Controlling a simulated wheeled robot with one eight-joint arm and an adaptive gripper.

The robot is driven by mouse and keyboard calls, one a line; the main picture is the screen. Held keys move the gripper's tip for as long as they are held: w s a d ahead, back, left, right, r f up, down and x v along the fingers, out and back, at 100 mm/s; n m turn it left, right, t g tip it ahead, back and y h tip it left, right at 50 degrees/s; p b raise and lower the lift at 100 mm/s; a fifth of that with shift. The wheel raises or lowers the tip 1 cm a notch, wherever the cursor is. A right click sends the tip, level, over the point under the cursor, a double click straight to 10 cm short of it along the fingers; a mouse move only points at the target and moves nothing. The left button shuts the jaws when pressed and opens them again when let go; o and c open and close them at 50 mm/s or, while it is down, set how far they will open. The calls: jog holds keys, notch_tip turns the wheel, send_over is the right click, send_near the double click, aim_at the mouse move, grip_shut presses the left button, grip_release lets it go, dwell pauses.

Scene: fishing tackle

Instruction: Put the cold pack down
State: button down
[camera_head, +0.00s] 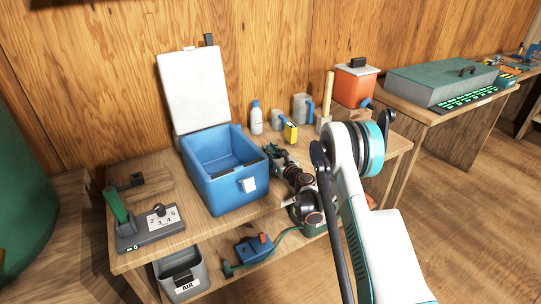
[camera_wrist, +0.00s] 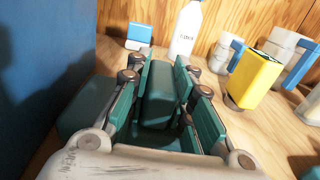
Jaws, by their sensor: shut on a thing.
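My gripper (camera_wrist: 160,100) is shut on a dark teal block, which I take to be the cold pack (camera_wrist: 160,92). The block stands between the finger pads in the wrist view. In the head view my gripper (camera_head: 276,157) is just right of the blue cooler (camera_head: 224,204), low over the bench; the pack is hard to tell from the dark fingers there. The cooler is open, its white lid (camera_head: 193,88) tilted back. Its blue wall (camera_wrist: 40,70) fills the left of the wrist view. I cannot tell whether the pack touches the bench.
Behind my gripper stand a white bottle (camera_head: 256,118), a yellow box (camera_head: 290,132) and grey jugs with blue handles (camera_head: 302,107). A numbered grey device (camera_head: 149,228) is left of the cooler. An orange container (camera_head: 355,84) stands at the bench's right end.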

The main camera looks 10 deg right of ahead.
jog(key=shift+f, duration=0.2)
jog(key=c, duration=1.8)
grip_release()
jog(key=o, duration=0.4)
jog(key=shift+r, duration=0.1)
